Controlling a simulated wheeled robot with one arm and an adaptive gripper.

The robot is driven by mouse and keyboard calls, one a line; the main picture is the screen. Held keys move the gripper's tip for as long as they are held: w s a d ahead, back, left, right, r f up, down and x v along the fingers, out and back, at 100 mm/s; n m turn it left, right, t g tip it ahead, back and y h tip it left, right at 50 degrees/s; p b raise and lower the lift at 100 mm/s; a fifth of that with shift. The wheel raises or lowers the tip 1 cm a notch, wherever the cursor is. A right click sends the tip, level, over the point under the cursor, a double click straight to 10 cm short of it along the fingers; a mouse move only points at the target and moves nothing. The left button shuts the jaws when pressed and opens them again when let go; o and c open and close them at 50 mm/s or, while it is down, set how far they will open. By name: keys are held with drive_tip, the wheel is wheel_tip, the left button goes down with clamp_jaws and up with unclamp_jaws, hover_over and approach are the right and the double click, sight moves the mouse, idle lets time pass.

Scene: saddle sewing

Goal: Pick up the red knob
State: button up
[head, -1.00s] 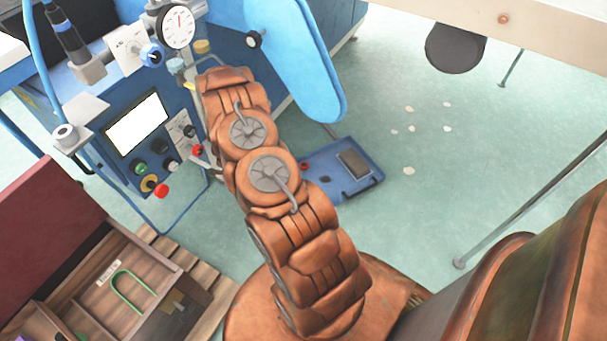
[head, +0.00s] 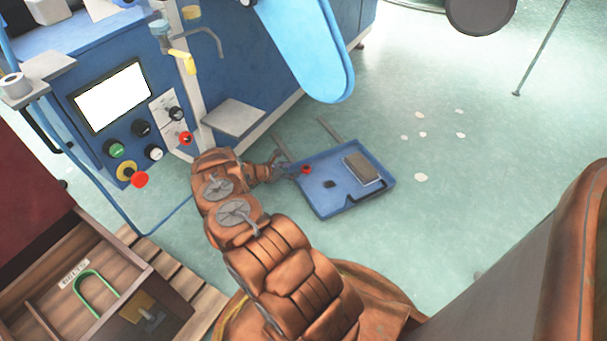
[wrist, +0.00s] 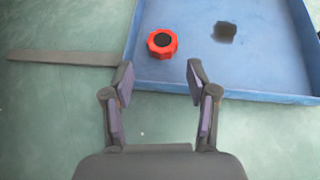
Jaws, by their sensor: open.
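The red knob (wrist: 162,43) has a scalloped rim and a black centre. It lies in the blue tray (wrist: 268,85) near its edge, and in the head view the knob (head: 306,170) is at the tray's left side. My gripper (wrist: 159,80) is open and empty. In the wrist view its two fingertips are just short of the knob, with the knob a little beyond the gap between them. In the head view my gripper (head: 284,169) is small beside the tray's left edge.
A small dark piece (wrist: 224,32) lies in the tray right of the knob. A grey-brown block (head: 361,168) is in the tray's right part. The blue machine with its control panel (head: 110,97) stands to the left. A wooden box (head: 62,298) is at lower left. Floor to the right is open.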

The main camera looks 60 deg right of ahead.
sight(305, 168)
drive_tip(key=b+x, duration=0.3)
drive_tip(key=x, duration=0.3)
drive_tip(key=shift+s+d+f+b, duration=0.15)
drive_tip(key=shift+s+d+b, duration=0.15)
drive_tip(key=shift+b, duration=0.1)
drive_tip(key=shift+s+d+f, duration=0.1)
drive_tip(key=shift+d, duration=0.25)
drive_tip(key=c, duration=0.9)
drive_tip(key=shift+r, duration=0.2)
